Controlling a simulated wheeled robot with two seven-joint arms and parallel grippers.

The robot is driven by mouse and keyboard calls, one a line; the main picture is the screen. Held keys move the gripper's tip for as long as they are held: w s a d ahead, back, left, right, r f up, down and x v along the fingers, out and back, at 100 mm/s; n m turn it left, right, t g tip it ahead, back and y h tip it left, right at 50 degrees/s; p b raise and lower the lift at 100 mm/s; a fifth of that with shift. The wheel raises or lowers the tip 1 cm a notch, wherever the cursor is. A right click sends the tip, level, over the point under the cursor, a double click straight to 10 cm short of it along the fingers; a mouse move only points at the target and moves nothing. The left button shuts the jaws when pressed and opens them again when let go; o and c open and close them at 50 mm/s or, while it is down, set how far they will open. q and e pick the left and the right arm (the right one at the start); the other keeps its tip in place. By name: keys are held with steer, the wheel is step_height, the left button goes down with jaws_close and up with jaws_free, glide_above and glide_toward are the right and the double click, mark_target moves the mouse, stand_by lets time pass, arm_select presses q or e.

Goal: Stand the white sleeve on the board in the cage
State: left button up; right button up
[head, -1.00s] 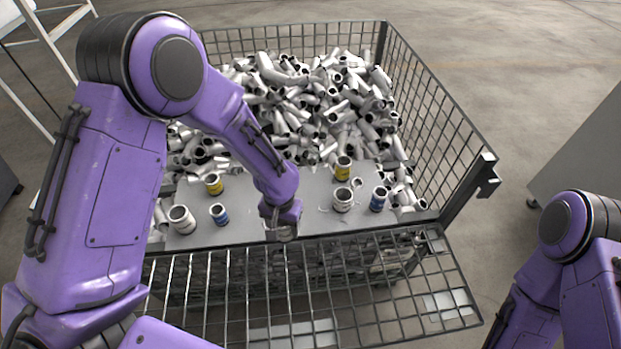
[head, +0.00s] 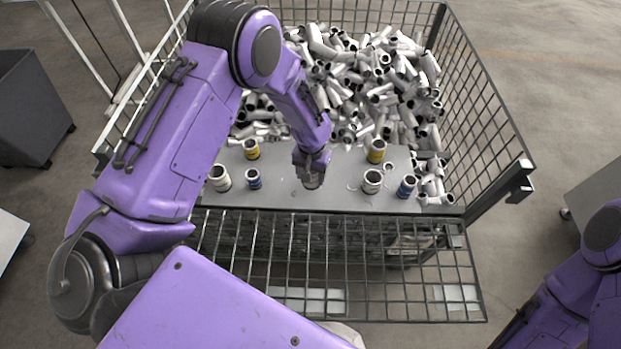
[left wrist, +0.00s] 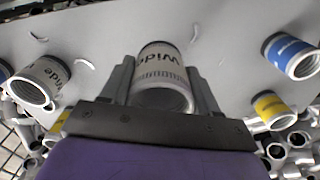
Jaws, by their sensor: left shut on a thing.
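A white sleeve with dark "Wide" print (left wrist: 160,72) is between the fingers of my left gripper (left wrist: 162,88), which is shut on it. In the head view my left gripper (head: 312,177) points down at the middle of the grey board (head: 300,200) in the mesh cage (head: 495,135); the held sleeve is mostly hidden there. I cannot tell whether the sleeve touches the board. Other sleeves stand on the board: a white (head: 220,178), a blue (head: 254,180) and a yellow (head: 251,149) to the left; a yellow (head: 376,151), a white (head: 372,182) and a blue (head: 407,187) to the right. My right gripper is out of view.
A heap of grey-white pipe pieces (head: 375,75) fills the cage behind the board. The folded-down mesh gate (head: 365,290) hangs in front. The board is free between the left and right groups of sleeves. A dark bin (head: 30,105) stands at the far left.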

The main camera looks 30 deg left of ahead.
arm_select(q)
steer(key=shift+w+a+f+p, duration=0.15)
steer(key=shift+f+p, duration=0.15)
steer(key=shift+f, duration=1.45)
steer(key=shift+f, duration=0.2)
steer(key=o, duration=1.4)
step_height(320, 180, up, 12)
steer(key=shift+r+b, duration=0.25)
steer(key=shift+b, duration=0.05)
